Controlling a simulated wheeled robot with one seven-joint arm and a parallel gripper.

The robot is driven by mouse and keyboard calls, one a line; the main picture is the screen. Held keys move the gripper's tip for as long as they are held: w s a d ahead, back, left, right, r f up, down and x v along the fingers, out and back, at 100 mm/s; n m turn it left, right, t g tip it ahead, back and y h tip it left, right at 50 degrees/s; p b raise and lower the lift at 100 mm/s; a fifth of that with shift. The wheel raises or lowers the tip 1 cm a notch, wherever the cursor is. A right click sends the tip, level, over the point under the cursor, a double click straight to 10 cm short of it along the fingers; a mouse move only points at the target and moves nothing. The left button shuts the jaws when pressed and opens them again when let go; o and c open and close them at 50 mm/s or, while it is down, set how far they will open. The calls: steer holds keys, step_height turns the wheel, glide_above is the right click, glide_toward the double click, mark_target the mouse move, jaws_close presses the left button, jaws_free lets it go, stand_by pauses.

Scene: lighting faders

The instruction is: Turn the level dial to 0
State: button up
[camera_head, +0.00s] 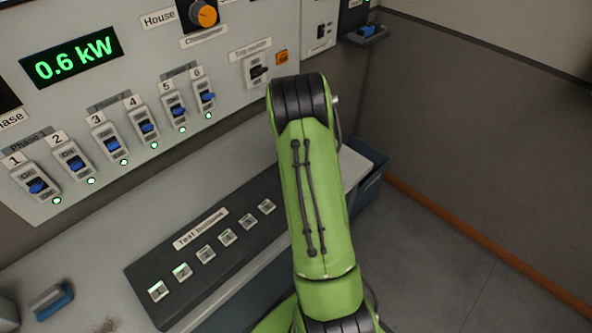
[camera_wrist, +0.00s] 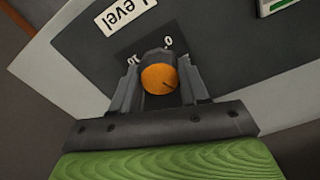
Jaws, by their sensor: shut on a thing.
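The level dial (camera_wrist: 159,79) is a round orange knob in the wrist view, on a dark plate under an upside-down "Level" label (camera_wrist: 124,14). A "0" (camera_wrist: 168,41) is printed above it, slightly right, and a "10" (camera_wrist: 133,60) to its upper left. A short dark line on the knob's face points to the lower right, away from the "0". My gripper (camera_wrist: 158,72) has one finger on each side of the knob and is shut on it. In the head view my green arm hides the gripper and this dial.
A grey wall panel in the head view carries a row of blue-levered switches (camera_head: 147,128), a "0.6 kW" display (camera_head: 72,58) and another orange knob (camera_head: 204,14). A dark strip of test buttons (camera_head: 228,237) lies on the bench left of my arm. Open floor is at right.

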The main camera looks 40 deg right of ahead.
steer(key=n, duration=0.5)
steer(key=shift+w+n+b, duration=0.1)
steer(key=shift+n+b, duration=0.2)
steer(key=shift+b, duration=0.05)
steer(key=n, duration=0.5)
steer(key=shift+b, duration=0.4)
steer(key=n+b, duration=0.1)
steer(key=n, duration=0.4)
steer(key=shift+n, duration=0.4)
steer(key=n+b, duration=0.1)
steer(key=n, duration=0.4)
steer(key=shift+b, duration=0.4)
steer(key=shift+r+n, duration=0.1)
steer(key=shift+n, duration=0.2)
steer(key=o, duration=1.1)
steer(key=shift+c, duration=0.2)
step_height(320, 180, up, 16)
steer(key=p, duration=0.4)
